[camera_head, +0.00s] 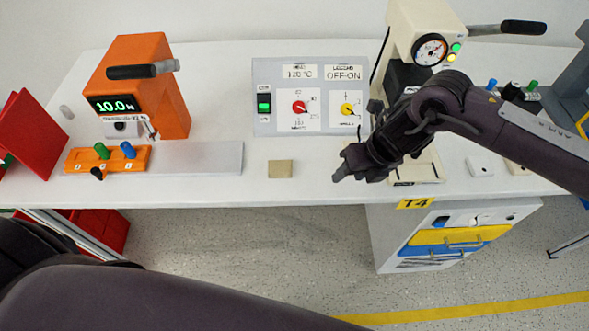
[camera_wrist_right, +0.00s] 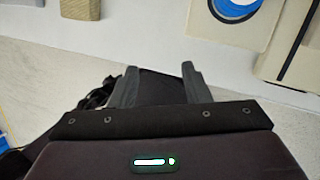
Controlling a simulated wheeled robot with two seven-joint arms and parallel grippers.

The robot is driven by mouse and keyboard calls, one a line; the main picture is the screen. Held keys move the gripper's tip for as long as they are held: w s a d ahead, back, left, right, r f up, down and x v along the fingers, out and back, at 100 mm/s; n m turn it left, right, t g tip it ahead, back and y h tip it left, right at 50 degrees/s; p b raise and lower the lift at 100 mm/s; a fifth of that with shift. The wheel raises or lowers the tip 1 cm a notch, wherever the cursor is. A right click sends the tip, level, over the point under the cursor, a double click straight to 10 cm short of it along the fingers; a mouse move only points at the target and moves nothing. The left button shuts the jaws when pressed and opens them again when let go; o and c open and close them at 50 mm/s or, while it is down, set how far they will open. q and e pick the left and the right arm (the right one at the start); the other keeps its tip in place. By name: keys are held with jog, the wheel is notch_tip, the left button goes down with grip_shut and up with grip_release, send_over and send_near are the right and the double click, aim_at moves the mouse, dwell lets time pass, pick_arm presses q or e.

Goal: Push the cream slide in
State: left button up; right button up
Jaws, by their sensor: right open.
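The cream slide (camera_head: 428,168) is a flat cream plate that sticks out toward the table's front edge from under the cream press (camera_head: 400,30). My right arm and gripper cover part of it in the head view. My right gripper (camera_head: 345,168) is just left of the slide, over the front part of the table. In the right wrist view, the two fingers of the right gripper (camera_wrist_right: 157,85) stand apart with nothing between them. A cream part with a dark line (camera_wrist_right: 275,45) shows at the upper right there. My left gripper is out of view.
A tan block (camera_head: 280,169) lies left of the right gripper. A grey control panel (camera_head: 262,70) with knobs stands behind. An orange press (camera_head: 140,75) and a grey plate (camera_head: 200,158) are at left. Small parts lie at right. The table's front edge is close.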

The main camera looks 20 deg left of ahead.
jog(key=s+a+m+y, duration=0.1)
jog(key=a, duration=0.2)
jog(key=s+a+m+y, duration=0.1)
jog(key=s+a, duration=0.1)
jog(key=a, duration=0.1)
jog(key=s+a+r+m+y, duration=0.1)
jog(key=a, duration=0.3)
jog(key=shift+s+a+t+y, duration=0.1)
jog(key=shift+s+t+y, duration=0.05)
jog(key=shift+t+y, duration=0.15)
jog(key=shift+s+a+r+m, duration=0.15)
jog(key=shift+a+r+m, duration=0.2)
jog(key=shift+a, duration=0.3)
jog(key=shift+f, duration=0.1)
